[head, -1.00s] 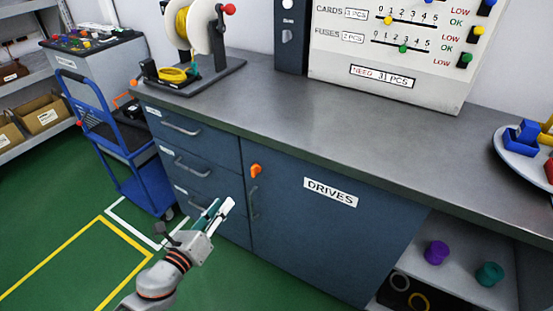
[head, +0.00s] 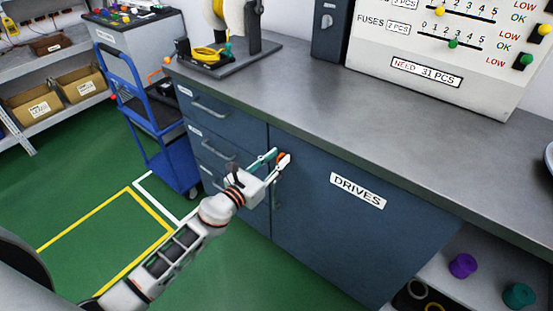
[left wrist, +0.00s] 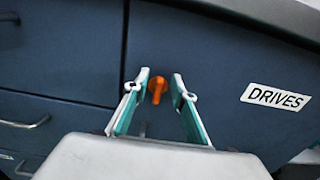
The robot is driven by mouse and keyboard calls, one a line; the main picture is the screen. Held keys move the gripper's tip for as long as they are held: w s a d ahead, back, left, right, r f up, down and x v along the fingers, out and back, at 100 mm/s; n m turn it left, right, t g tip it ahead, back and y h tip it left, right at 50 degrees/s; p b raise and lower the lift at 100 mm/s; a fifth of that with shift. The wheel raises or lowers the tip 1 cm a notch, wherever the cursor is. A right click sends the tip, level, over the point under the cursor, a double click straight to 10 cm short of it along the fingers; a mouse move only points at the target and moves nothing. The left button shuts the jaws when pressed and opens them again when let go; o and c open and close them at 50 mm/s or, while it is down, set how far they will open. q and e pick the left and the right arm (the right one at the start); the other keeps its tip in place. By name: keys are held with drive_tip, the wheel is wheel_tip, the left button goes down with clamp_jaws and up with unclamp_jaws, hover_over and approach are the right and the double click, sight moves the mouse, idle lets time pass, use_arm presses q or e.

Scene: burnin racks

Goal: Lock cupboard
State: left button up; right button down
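The cupboard is a dark blue door (head: 330,235) with a DRIVES label, under the grey worktop; it looks shut. Its orange lock knob (head: 284,156) sits at the door's upper left, partly hidden by my gripper. In the left wrist view the knob (left wrist: 157,88) shows between the fingertips, its handle pointing down. My left gripper (head: 274,158) is open, with one finger on each side of the knob; I cannot tell whether they touch it. The left wrist view also shows the gripper (left wrist: 160,88) open. My right gripper is not in view.
Drawers with bar handles (head: 217,148) are left of the door. A door handle (head: 277,192) is below the knob. A blue cart (head: 165,150) stands at the left. An open shelf holds purple (head: 462,265) and teal (head: 519,296) spools. Green floor in front is clear.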

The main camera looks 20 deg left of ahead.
use_arm(q)
clamp_jaws()
drive_tip(key=shift+n, duration=0.4)
drive_tip(key=n, duration=0.3)
drive_tip(key=shift+w+a+n, duration=0.15)
drive_tip(key=shift+a+n, duration=0.2)
drive_tip(key=shift+n, duration=0.05)
drive_tip(key=n, duration=0.4)
drive_tip(key=shift+w+a+f+p, duration=0.1)
drive_tip(key=shift+a+f+p, duration=0.1)
drive_tip(key=shift+a+p, duration=0.1)
drive_tip(key=n, duration=0.4)
drive_tip(key=shift+w+a+f+p, duration=0.1)
drive_tip(key=shift+a+f+p, duration=0.1)
drive_tip(key=shift+p, duration=0.15)
drive_tip(key=n, duration=0.3)
drive_tip(key=shift+f+n+p, duration=0.3)
drive_tip(key=shift+n+p, duration=0.1)
drive_tip(key=shift+f+n, duration=0.1)
drive_tip(key=shift+n, duration=0.6)
drive_tip(key=shift+f, duration=0.1)
